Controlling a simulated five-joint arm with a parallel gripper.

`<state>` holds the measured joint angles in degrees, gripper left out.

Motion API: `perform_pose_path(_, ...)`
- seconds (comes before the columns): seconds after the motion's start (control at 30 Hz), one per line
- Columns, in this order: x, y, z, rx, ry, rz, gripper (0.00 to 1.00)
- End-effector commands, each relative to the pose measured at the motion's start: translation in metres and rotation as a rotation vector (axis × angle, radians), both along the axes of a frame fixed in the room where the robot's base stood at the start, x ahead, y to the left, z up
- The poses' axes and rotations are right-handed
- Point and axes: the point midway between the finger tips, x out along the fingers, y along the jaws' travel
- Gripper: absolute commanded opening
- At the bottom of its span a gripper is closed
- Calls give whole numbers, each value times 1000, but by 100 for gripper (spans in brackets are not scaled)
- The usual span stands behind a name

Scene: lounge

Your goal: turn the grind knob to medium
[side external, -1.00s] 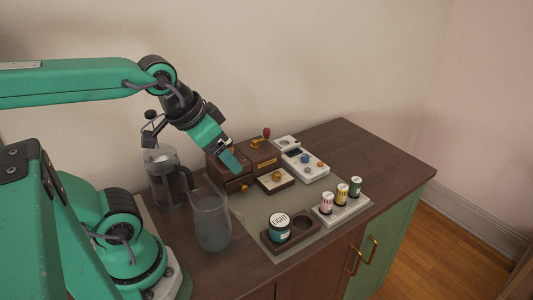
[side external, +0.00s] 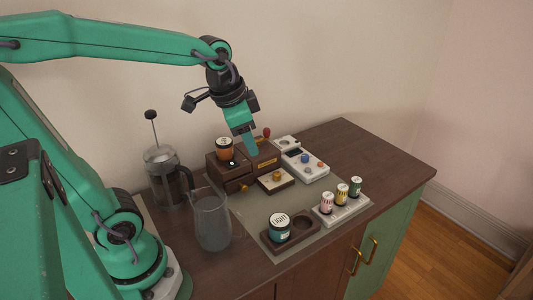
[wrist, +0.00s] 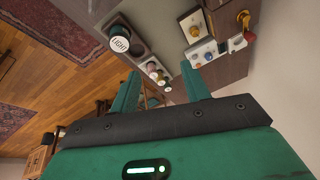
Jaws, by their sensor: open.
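A brass knob (side external: 277,176) sits on a white plate with a dark wooden base, in front of the wooden box; it also shows in the wrist view (wrist: 194,30). I cannot read any markings around it, so its setting cannot be told. My gripper (side external: 252,153) points down above the wooden box, behind and left of the brass knob and apart from it. In the wrist view my gripper (wrist: 159,76) has its two fingers spread with nothing between them.
The wooden box (side external: 222,172) carries an orange-topped tin (side external: 225,150) and a red-knobbed crank (side external: 266,132). A white panel (side external: 316,171) has blue and orange knobs. A glass pitcher (side external: 211,220), French press (side external: 164,178), LIGHT tin (side external: 279,228) and several small tins stand around.

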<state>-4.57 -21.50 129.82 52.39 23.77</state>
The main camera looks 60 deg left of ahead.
Motion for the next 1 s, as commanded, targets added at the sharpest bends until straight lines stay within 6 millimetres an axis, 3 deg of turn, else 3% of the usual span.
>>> perform_pose_path(0.47,77,36,-41,84,163,-310,47)
perform_pose_path(1.0,142,84,-123,101,310,-662,47)
